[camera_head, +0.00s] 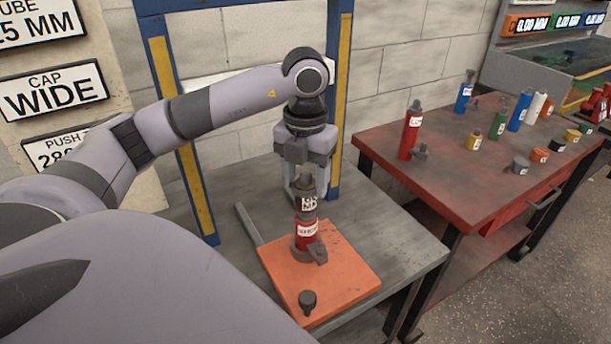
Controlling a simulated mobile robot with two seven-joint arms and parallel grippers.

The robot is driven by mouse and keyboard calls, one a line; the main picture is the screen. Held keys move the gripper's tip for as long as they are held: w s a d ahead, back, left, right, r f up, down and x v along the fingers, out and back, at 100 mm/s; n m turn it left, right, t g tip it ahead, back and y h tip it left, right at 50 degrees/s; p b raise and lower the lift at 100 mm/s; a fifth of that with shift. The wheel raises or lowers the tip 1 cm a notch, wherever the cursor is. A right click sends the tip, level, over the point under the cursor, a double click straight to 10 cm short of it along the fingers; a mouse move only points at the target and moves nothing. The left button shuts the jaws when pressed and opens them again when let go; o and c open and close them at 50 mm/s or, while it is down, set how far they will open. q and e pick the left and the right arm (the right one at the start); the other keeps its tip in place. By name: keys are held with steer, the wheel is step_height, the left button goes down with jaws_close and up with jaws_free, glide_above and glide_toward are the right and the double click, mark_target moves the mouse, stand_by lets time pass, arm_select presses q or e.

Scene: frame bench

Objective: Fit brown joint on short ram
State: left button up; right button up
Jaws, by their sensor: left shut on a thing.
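The short ram (307,234) is a red cylinder with a white label. It stands upright in a dark holder (316,254) on the orange board (345,277). The brown joint (306,211), a dark grey-brown piece with a black-and-white label, is upright directly above the ram and looks in line with it. I cannot tell whether it is seated or only touching. My left gripper (306,186) points straight down and is shut on the joint's upper part. The fingers partly hide the joint's top. My right gripper is out of view.
A small dark knob-like part (307,301) stands at the board's front. The board lies on a grey bench (405,246) with a blue and yellow frame (338,95) behind. A red-topped cart (450,182) at the right holds a tall red cylinder (410,134) and several coloured parts.

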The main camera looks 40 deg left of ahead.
arm_select(q)
steer(key=shift+f+b, duration=0.5)
steer(key=shift+f, duration=0.2)
steer(key=o, duration=1.4)
step_height(320, 180, up, 6)
steer(key=shift+f, duration=0.1)
steer(key=shift+r+p, duration=0.45)
steer(key=shift+r, duration=0.3)
